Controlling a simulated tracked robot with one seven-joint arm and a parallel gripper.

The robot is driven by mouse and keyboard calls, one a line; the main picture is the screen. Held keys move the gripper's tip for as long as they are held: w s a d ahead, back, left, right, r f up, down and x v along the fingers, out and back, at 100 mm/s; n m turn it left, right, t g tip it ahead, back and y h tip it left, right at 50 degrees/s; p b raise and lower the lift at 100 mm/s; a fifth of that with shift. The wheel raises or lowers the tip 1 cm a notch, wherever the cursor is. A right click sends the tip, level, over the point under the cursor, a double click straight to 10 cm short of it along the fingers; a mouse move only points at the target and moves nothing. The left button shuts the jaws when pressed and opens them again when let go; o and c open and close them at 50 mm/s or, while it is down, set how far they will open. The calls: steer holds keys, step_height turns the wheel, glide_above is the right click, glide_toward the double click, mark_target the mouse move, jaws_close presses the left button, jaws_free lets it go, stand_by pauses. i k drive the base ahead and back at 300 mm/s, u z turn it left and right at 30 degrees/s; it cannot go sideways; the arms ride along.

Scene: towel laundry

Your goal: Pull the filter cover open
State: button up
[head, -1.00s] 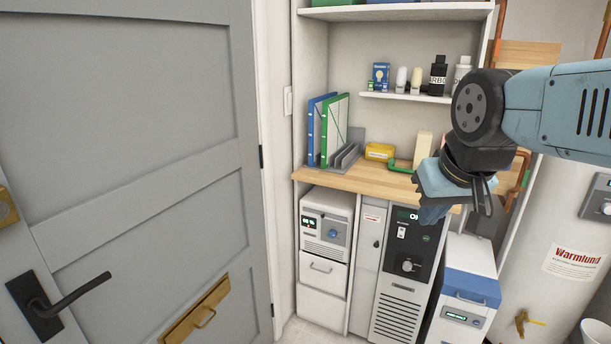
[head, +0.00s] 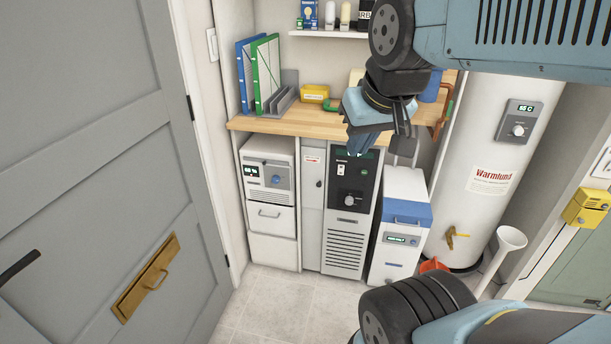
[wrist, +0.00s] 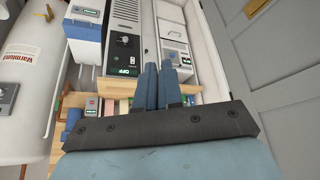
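No part is plainly marked as the filter cover. A louvred grey panel (head: 343,250) fronts the lower half of the tall unit with a black control panel (head: 352,182); its upper edge looks flat against the unit. The louvres also show in the wrist view (wrist: 125,10). To its left, a white unit (head: 268,165) has a lower front panel with a handle (head: 269,214), which looks shut. My gripper (head: 358,143) hangs empty in front of the wooden counter, above and apart from these fronts. In the wrist view its two fingers (wrist: 158,85) lie close together.
A grey door (head: 110,150) fills the left. The tiled floor (head: 290,305) ahead is clear.

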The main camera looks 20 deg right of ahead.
mark_target(313, 159)
steer(key=z, duration=1.8)
steer(key=i, duration=0.1)
steer(key=u, duration=3.65)
steer(key=k, duration=0.85)
steer(key=z, duration=1.65)
steer(key=i, duration=0.95)
steer(key=z, duration=0.05)
